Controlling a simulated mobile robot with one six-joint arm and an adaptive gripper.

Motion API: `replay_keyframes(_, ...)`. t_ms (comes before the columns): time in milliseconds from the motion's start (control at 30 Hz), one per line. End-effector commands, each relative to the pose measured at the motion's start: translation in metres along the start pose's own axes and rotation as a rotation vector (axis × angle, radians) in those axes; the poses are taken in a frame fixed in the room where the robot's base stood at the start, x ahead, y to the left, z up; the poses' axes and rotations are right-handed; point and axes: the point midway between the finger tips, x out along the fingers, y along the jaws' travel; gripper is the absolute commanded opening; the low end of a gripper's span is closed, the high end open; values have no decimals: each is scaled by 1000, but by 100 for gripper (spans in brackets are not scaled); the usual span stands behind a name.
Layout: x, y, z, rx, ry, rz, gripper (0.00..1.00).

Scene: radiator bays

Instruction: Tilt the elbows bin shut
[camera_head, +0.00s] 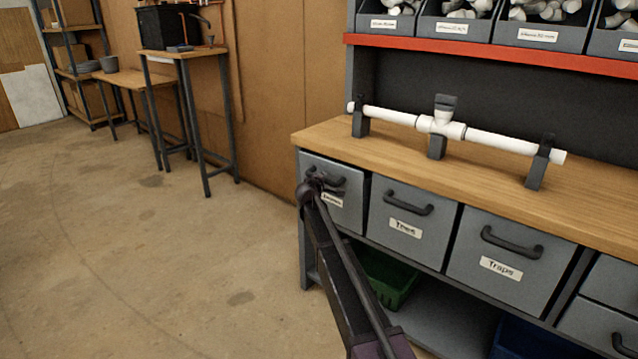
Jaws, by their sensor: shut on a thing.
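The leftmost grey bin (350,209) under the workbench top has a dark bar handle and a white label, partly covered and too small to read surely; it appears to be the elbows bin. A dark gap shows along its top right edge; I cannot tell exactly how far its front leans out. My gripper (322,184) is at this bin's handle (338,181), shut on it. The gripper and wrist hide the handle's left part and some of the label. My arm reaches up to it from the bottom of the view.
Beside it are the tees bin (396,207) and traps bin (505,252). A white pipe assembly (488,139) rests in dark holders on the wooden worktop (400,167). A green crate (388,283) sits below the bins. Open floor (170,260) lies to the left.

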Motion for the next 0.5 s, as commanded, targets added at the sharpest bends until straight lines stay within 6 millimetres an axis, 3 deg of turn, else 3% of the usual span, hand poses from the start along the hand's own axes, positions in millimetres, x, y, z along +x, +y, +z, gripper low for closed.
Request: replay_keyframes(500,19,12,9,-3,-1,1,0)
